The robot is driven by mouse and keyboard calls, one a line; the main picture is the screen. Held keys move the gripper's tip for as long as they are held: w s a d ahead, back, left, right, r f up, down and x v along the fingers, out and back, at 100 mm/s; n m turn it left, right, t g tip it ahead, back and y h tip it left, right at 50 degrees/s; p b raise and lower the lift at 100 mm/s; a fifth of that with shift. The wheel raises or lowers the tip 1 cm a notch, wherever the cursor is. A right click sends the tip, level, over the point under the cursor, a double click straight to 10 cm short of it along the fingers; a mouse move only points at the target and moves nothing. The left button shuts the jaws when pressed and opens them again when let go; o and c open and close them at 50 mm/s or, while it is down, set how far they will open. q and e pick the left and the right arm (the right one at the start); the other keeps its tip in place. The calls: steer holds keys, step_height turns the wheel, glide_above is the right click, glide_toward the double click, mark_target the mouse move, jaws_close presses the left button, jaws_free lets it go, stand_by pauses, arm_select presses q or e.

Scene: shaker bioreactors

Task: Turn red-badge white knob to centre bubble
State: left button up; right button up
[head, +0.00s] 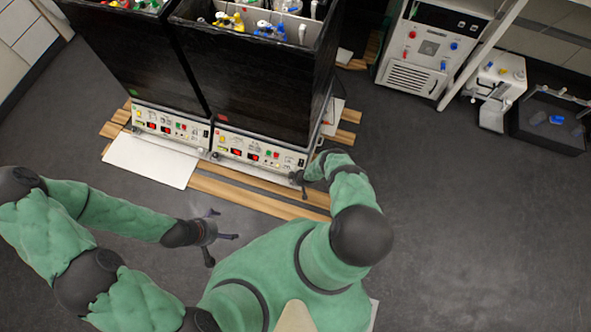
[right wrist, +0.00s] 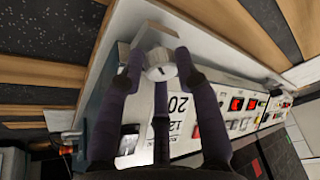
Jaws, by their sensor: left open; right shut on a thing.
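In the right wrist view my right gripper (right wrist: 158,75) has its dark fingers closed around a white knob (right wrist: 160,58) with a short dark mark on its face. The knob sits at the end of a pale control panel (right wrist: 185,125) with printed markings and red indicators. In the head view my right gripper (head: 302,184) is at the right front corner of the right-hand shaker's panel (head: 238,146), and the knob is hidden there. My left gripper (head: 214,233) is open and empty, in front of the shakers. I cannot make out a bubble level or a red badge for certain.
Two tall black shaker boxes (head: 252,82) stand side by side on wooden slats (head: 250,198). A white sheet (head: 150,160) lies before the left one. A white cabinet (head: 425,50) and a dark tray (head: 550,122) are at the back right. The right floor (head: 470,220) is clear.

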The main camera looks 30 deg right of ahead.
steer(key=shift+a, duration=0.35)
steer(key=o, duration=1.1)
steer(key=shift+d, duration=0.15)
steer(key=shift+d+r, duration=0.1)
steer(key=shift+r, duration=0.05)
steer(key=shift+s+d+r, duration=0.1)
steer(key=shift+r, duration=0.3)
steer(key=shift+v, duration=5.45)
steer(key=shift+s, duration=0.15)
